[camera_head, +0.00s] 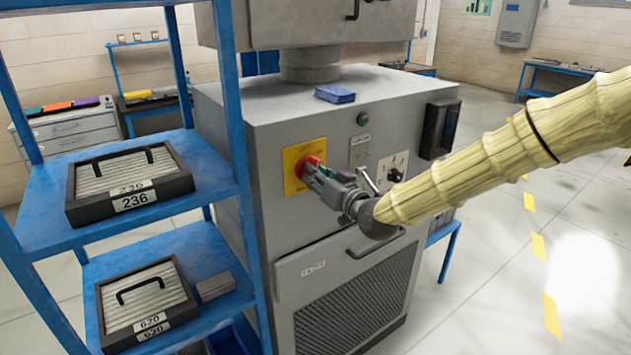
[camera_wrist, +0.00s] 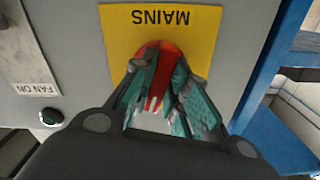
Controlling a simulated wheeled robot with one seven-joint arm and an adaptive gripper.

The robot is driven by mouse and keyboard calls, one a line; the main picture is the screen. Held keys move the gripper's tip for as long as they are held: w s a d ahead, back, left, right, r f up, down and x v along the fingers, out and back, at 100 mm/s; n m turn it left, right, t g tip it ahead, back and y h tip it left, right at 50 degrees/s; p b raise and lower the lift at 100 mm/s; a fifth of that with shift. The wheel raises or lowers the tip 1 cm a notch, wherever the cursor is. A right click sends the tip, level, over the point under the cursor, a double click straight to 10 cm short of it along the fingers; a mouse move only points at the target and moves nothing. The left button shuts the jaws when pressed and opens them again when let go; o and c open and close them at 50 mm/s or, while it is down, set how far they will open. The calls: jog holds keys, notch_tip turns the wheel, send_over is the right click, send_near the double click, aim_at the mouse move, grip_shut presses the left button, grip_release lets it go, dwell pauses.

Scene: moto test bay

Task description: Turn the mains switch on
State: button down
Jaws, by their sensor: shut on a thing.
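The mains switch is a red rotary knob (camera_head: 309,163) on a yellow plate (camera_head: 292,174) on the front of a grey cabinet. In the wrist view the red knob (camera_wrist: 155,57) shows on the yellow plate (camera_wrist: 120,40), whose word MAINS appears upside down. My gripper (camera_head: 318,176) reaches the knob from the right. In the wrist view the green-padded fingers of my gripper (camera_wrist: 160,88) are closed around the knob's red handle. The fingers hide part of the knob, and I cannot tell its exact setting.
A blue shelf (camera_head: 210,165) with boxes labelled 236 (camera_head: 130,180) and 620 (camera_head: 146,300) stands close on the left. The cabinet (camera_head: 285,115) also carries a black rotary knob (camera_head: 396,175) and a dark box (camera_head: 439,128) to the right. The floor on the right is clear.

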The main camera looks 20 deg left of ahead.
jog(key=shift+m+b, duration=4.8)
jog(key=shift+m, duration=2.5)
jog(key=c, duration=1.4)
grip_release()
jog(key=shift+s+d, duration=0.1)
jog(key=v, duration=1.1)
jog(key=shift+s+d, duration=0.25)
jog(key=shift+d, duration=0.1)
jog(key=shift+f, duration=0.1)
